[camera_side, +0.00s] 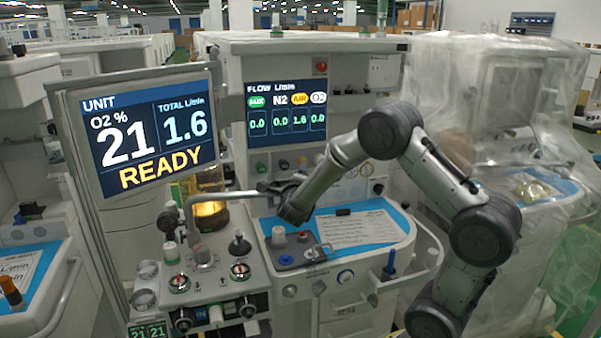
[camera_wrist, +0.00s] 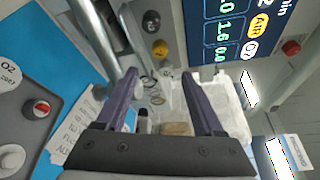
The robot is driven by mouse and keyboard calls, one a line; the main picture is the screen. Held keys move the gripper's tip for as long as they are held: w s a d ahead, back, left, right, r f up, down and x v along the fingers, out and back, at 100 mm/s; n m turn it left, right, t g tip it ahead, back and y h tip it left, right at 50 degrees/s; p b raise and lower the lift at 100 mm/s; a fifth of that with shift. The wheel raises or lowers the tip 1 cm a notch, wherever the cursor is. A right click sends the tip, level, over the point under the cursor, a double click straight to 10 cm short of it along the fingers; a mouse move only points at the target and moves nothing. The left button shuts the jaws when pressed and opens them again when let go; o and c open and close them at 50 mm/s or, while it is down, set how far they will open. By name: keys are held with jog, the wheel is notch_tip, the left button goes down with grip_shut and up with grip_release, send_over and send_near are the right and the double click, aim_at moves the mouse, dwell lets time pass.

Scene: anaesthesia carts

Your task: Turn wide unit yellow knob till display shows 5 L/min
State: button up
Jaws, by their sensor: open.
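The yellow knob (camera_wrist: 160,48) shows in the wrist view beyond my fingertips, between their lines in the picture and apart from them. In the side view I cannot pick it out for sure in the knob row. The flow display (camera_side: 288,112) on the middle unit reads AUX 0.0, N2 0.0, AIR 1.6, O2 0.0. Its AIR label is yellow. Part of this display (camera_wrist: 222,30) also shows in the wrist view. The left screen (camera_side: 150,135) reads O2 21 %, total 1.6 L/min, READY. My gripper (camera_wrist: 160,75) is open and empty; in the side view it (camera_side: 268,187) is in front of the panel.
A black knob (camera_wrist: 151,20) sits beside the yellow one. A metal rail (camera_side: 215,196) passes close to my gripper. Below is a blue worktop (camera_side: 385,212) with a paper sheet (camera_side: 352,230). A plastic-covered machine (camera_side: 500,110) stands at the right.

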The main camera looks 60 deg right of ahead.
jog(key=shift+s+a+r, duration=0.1)
jog(key=shift+s+a, duration=0.2)
jog(key=shift+a, duration=0.35)
jog(key=w+a+r+n+t+y, duration=0.4)
jog(key=w+n+t+y, duration=0.4)
jog(key=n, duration=0.4)
jog(key=s+d+f+n+g, duration=0.1)
jog(key=s+d+n, duration=0.2)
jog(key=s+d, duration=0.35)
jog(key=s+d+f+n, duration=0.25)
jog(key=s+d, duration=0.25)
jog(key=s, duration=0.3)
jog(key=shift+n, duration=0.35)
jog(key=x, duration=1.3)
jog(key=shift+w+d+r, duration=0.1)
jog(key=shift+w+d, duration=0.05)
jog(key=shift+w, duration=0.25)
